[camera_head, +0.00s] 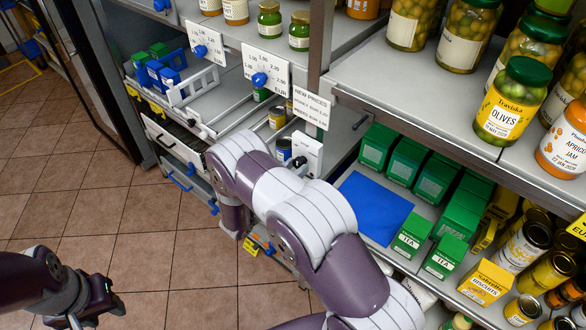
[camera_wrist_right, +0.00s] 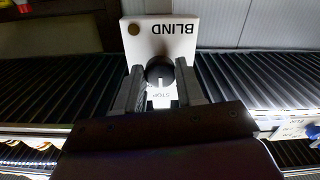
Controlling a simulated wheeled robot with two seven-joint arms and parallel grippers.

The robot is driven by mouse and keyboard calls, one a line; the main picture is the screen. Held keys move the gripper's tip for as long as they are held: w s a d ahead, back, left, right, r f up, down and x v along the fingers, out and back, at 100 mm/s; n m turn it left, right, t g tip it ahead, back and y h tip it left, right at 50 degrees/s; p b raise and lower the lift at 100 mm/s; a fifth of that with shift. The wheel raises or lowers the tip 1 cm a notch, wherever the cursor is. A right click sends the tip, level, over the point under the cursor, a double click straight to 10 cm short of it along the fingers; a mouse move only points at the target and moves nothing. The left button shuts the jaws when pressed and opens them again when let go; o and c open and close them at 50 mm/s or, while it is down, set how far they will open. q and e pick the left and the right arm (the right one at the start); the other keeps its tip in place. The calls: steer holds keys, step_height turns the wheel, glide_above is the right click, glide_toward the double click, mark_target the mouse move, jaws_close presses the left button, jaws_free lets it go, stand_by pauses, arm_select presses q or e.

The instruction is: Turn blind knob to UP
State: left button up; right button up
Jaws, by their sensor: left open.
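The blind control is a white box (camera_wrist_right: 160,35) with the word BLIND upside down in the right wrist view. Its round black blind knob (camera_wrist_right: 160,70) carries a white pointer, directed at the word STOP below it. My right gripper (camera_wrist_right: 161,78) has one finger on each side of the knob, very close to it. Whether the fingers press on it I cannot tell. My left gripper (camera_head: 98,305) is open and empty at the lower left, over the tiled floor.
Shelves with olive jars (camera_head: 511,100), green tea boxes (camera_head: 411,235) and a blue mat (camera_head: 375,208) stand at the right. Price knobs on white plates (camera_head: 265,70) line the shelf edge at the back. Tiled floor (camera_head: 150,235) is free at the left.

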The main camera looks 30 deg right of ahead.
steer(key=c, duration=0.4)
